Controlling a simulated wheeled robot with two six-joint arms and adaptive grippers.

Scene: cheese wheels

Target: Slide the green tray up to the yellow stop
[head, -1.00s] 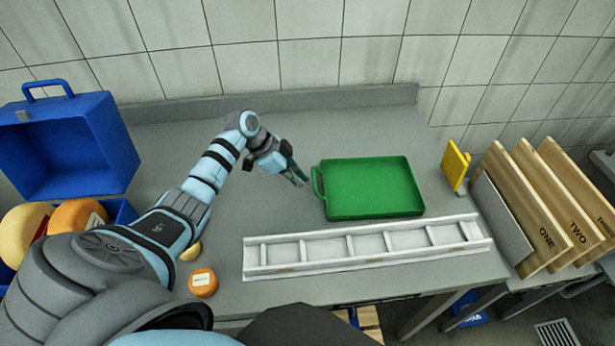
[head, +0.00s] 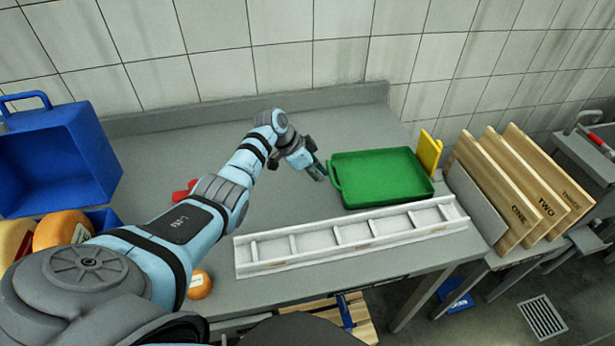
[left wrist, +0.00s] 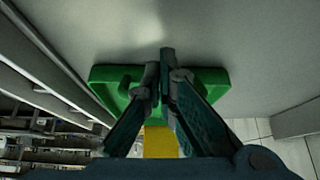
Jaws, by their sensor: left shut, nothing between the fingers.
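The green tray (head: 385,178) lies flat on the grey table, empty, with its handle on its left side. The yellow stop (head: 428,152) stands upright at the table's right end, close to the tray's right side; I cannot tell whether they touch. My left gripper (head: 320,173) is shut and empty, its fingertips at the tray's handle side. In the left wrist view the shut fingers (left wrist: 164,62) cover the middle of the green tray (left wrist: 212,78), and the yellow stop (left wrist: 160,142) shows between them. My right gripper is not in view.
A white divided rack (head: 350,235) lies along the table's front, just before the tray. Wooden boards (head: 500,190) marked ONE and TWO stand at the right. The back of the table is clear.

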